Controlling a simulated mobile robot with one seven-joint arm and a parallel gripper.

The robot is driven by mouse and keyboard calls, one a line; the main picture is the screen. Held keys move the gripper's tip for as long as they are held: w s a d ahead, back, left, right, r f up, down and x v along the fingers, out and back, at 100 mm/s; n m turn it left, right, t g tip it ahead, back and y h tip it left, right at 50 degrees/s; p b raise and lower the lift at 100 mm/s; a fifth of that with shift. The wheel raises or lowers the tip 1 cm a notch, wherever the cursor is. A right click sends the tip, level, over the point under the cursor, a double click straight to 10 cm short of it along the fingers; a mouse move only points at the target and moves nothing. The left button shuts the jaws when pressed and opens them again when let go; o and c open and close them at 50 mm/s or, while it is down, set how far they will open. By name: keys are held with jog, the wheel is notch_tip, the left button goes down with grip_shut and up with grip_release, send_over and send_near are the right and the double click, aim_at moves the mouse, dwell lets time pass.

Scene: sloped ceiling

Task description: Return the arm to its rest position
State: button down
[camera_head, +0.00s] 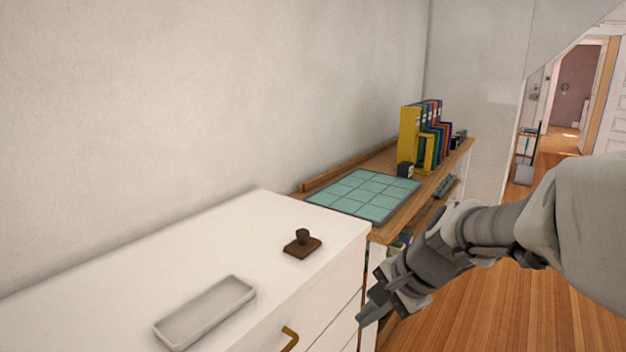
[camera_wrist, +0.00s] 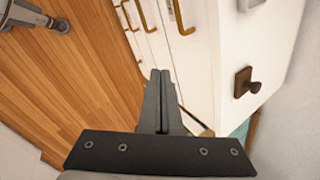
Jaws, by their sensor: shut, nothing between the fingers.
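My arm reaches in from the right edge of the head view, bent, with my gripper (camera_head: 366,315) low in front of the white dresser's right end. My gripper is shut and empty. In the wrist view the two fingers (camera_wrist: 158,76) lie side by side, pointing toward the dresser's drawer fronts and the floor. The fingertips look apart from the dresser; the exact gap cannot be told.
The white dresser (camera_head: 250,219) carries a grey tray (camera_head: 205,312) and a dark brown stamp-like object (camera_head: 302,243). A brass handle (camera_head: 289,339) sticks out from its front. A wooden shelf holds a teal tiled mat (camera_head: 366,194) and several binders (camera_head: 410,137). Wooden floor (camera_head: 500,310) lies open at right.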

jog(key=s+d+r+n+t+h, duration=0.1)
jog(key=s+d+r+n+h, duration=0.1)
jog(key=s+n, duration=0.5)
jog(key=s+d+r+n+t+h, duration=0.1)
jog(key=s+d+r+n+h, duration=0.2)
jog(key=s, duration=0.5)
notch_tip(320, 180, up, 14)
jog(key=n+p, duration=0.1)
jog(key=p, duration=1.3)
jog(key=shift+s+a+n+y, duration=0.15)
jog(key=shift+s+n+y, duration=0.15)
jog(key=shift+r, duration=0.1)
